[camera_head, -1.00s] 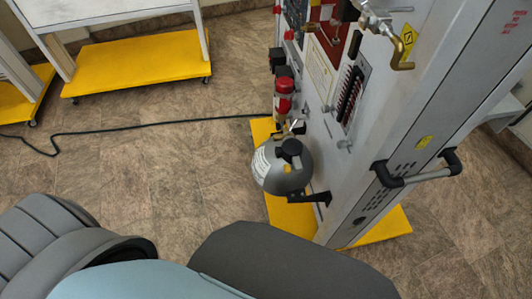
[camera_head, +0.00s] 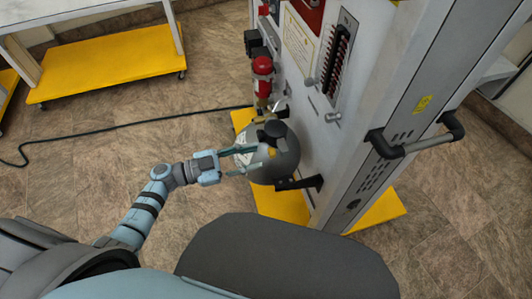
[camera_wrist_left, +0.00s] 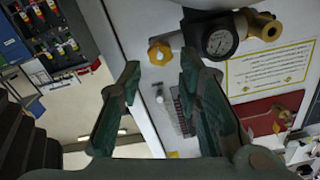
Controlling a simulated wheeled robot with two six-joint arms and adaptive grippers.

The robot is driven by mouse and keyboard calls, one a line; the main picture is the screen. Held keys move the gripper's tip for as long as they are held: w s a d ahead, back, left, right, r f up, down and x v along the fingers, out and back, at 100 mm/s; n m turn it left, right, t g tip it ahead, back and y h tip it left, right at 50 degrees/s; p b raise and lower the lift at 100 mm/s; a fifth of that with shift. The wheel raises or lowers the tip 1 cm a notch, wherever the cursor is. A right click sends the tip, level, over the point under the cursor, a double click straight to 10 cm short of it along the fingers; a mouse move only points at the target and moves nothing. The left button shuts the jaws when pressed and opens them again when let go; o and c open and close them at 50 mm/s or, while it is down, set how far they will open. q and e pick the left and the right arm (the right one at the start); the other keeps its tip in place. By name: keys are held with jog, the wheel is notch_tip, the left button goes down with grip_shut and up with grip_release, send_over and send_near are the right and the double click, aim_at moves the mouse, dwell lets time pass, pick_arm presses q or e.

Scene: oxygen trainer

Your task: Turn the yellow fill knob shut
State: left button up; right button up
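The yellow fill knob (camera_head: 270,152) shows small on the grey round tank (camera_head: 285,165) beside the trainer panel. In the left wrist view the yellow knob (camera_wrist_left: 160,51) sits near the top, beyond the fingertips and roughly between them. A black-rimmed round gauge (camera_wrist_left: 219,41) and a brass fitting (camera_wrist_left: 263,25) are to its right. My left gripper (camera_head: 250,158) points at the tank from the left in the head view. Its two green fingers are open with nothing between them, as the left wrist view shows (camera_wrist_left: 161,68). Any contact with the tank cannot be told. My right gripper is not in view.
A red-topped cylinder (camera_head: 262,67) is on the panel above the tank. A black-ended handle (camera_head: 420,145) projects from the trainer's edge at right. A black bracket (camera_head: 300,183) is below the tank. A cable (camera_head: 120,127) runs over the open floor at left.

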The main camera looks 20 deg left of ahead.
aim_at(269, 153)
pick_arm(q)
jog(key=x, duration=0.4)
jog(key=shift+w+d, duration=0.2)
jog(key=shift+d, duration=0.05)
grip_shut()
